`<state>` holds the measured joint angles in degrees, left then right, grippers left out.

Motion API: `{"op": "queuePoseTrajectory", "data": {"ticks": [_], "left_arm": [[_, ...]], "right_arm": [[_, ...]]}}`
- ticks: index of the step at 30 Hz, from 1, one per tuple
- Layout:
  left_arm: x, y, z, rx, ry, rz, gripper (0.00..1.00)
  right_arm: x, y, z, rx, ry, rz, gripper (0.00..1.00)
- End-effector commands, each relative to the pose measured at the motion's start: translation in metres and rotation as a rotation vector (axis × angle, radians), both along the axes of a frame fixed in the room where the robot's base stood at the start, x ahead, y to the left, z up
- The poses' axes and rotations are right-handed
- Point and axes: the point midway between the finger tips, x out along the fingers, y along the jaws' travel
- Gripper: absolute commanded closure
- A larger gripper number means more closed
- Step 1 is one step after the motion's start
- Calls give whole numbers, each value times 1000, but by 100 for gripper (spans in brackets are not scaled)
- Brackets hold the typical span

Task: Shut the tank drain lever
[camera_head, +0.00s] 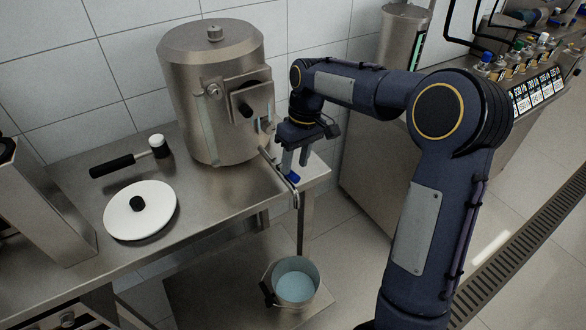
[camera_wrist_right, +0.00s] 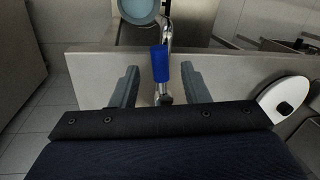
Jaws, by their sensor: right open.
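The steel tank (camera_head: 212,95) stands on the metal table. Its drain pipe (camera_head: 281,172) comes out low on the right and bends down past the table edge. The blue drain lever (camera_head: 291,178) sits on this pipe, partly hidden by my gripper. In the right wrist view the blue lever (camera_wrist_right: 160,63) lies along the pipe, ahead of and between the fingers. My right gripper (camera_head: 294,163) is open at the lever, with one finger to each side; I cannot tell whether either touches it. My left gripper is not in view.
A bucket (camera_head: 268,290) with bluish liquid stands below the pipe on the lower shelf. A white lid (camera_head: 158,207) and a black-handled tool (camera_head: 122,163) lie on the table (camera_head: 215,205). A control panel (camera_head: 535,90) is at the upper right.

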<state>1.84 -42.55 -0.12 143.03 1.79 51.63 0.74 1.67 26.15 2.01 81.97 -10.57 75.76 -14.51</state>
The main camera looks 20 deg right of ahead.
Motion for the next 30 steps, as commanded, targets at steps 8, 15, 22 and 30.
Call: {"op": "queuePoseTrajectory", "data": {"ticks": [8, 15, 22, 30], "left_arm": [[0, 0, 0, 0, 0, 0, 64], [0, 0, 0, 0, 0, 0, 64], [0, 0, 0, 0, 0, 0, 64], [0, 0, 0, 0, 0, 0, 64]], "right_arm": [[-2, 5, -27, 0, 0, -1, 59], [-2, 5, -28, 0, -1, -1, 59], [-2, 5, -28, 0, -1, -1, 85], [-2, 5, -28, 0, -1, -1, 100]]}}
